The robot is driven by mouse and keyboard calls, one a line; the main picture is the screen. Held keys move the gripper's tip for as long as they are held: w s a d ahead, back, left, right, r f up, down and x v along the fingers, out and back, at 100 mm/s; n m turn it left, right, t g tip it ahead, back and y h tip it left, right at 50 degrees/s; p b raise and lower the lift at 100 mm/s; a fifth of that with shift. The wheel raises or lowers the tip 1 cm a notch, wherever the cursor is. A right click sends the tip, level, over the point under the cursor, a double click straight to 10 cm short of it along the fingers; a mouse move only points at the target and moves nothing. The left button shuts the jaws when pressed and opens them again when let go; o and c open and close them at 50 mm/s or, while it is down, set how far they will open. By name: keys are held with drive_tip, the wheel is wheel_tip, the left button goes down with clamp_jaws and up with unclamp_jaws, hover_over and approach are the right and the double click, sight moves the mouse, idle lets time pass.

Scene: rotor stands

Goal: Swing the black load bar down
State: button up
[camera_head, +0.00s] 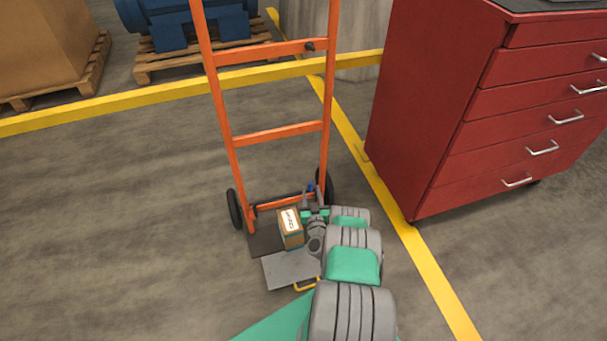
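An orange hand truck (279,132) stands upright in the middle of the camera_head view. A thin dark bar (272,201) runs across low between its wheels; I cannot tell for sure that this is the black load bar. A dark toe plate (264,242) lies at the truck's foot, with a small labelled brown box (291,229) on it. My grey and green arm reaches in from the bottom. My gripper (313,191) is low at the truck's right side, by a small blue part. Its fingers are too small and partly hidden to tell open from shut.
A grey flat plate (290,269) with a yellow handle (306,286) lies before the toe plate. A red drawer cabinet (430,110) stands at right. Behind are a blue machine (196,22) on a pallet and a large carton (45,45). The floor at left is clear.

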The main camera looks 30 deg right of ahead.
drive_tip(key=b+x, duration=0.4)
drive_tip(key=x, duration=0.3)
drive_tip(key=shift+w+d+b, duration=0.2)
drive_tip(key=shift+b, duration=0.1)
drive_tip(key=shift+r, duration=0.1)
drive_tip(key=shift+c, duration=0.3)
clamp_jaws()
idle(0.6)
